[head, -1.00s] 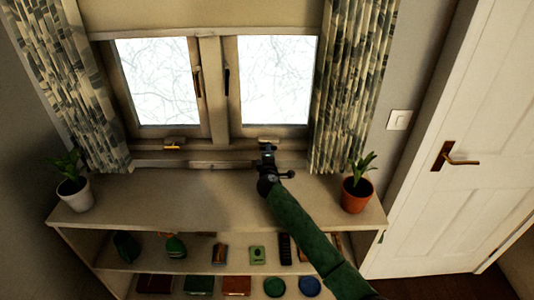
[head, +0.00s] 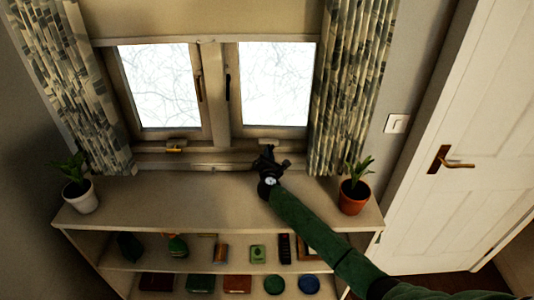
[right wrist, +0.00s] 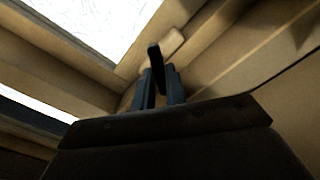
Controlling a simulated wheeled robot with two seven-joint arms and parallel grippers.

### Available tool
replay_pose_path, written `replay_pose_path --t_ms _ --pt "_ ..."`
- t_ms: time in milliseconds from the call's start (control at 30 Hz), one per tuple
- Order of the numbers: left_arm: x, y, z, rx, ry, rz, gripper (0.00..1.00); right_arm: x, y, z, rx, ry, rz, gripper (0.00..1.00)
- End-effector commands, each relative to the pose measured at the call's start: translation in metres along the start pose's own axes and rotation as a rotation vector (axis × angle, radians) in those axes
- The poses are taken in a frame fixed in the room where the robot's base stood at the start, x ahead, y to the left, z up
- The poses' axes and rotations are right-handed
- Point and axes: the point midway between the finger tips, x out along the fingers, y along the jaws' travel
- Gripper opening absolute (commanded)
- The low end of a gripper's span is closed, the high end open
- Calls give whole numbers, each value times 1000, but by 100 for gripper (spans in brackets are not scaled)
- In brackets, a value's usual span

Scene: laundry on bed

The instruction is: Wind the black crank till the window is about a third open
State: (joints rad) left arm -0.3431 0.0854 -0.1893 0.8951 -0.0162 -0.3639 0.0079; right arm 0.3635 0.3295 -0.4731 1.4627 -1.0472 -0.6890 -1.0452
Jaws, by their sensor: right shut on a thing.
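The black crank (right wrist: 155,56) shows in the right wrist view as a dark upright piece between the fingers of my right gripper (right wrist: 161,88). The gripper is shut on it. In the head view my right gripper (head: 268,153) is at the sill below the right window (head: 273,84) and hides most of the crank. The right window's sash looks near its frame; I cannot tell how far open it is. My left gripper is not in view.
A second crank, orange-yellow (head: 175,149), sits below the left window (head: 158,86). A white pot (head: 82,199) and an orange pot (head: 353,196) with plants stand at the ends of the shelf top (head: 180,190). Patterned curtains (head: 345,90) hang at both sides.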

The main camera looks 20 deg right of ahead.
Motion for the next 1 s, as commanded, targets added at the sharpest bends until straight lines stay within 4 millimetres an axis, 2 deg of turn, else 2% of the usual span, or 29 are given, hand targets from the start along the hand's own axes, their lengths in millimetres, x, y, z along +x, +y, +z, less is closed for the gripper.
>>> replay_pose_path --t_ms 33,667,1000 --pt "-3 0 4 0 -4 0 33 1 4 5 -44 -3 2 0" --pt "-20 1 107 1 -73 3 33 2 6 7 -643 -5 3 0" --pt "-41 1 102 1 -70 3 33 2 7 6 -965 -7 3 0"
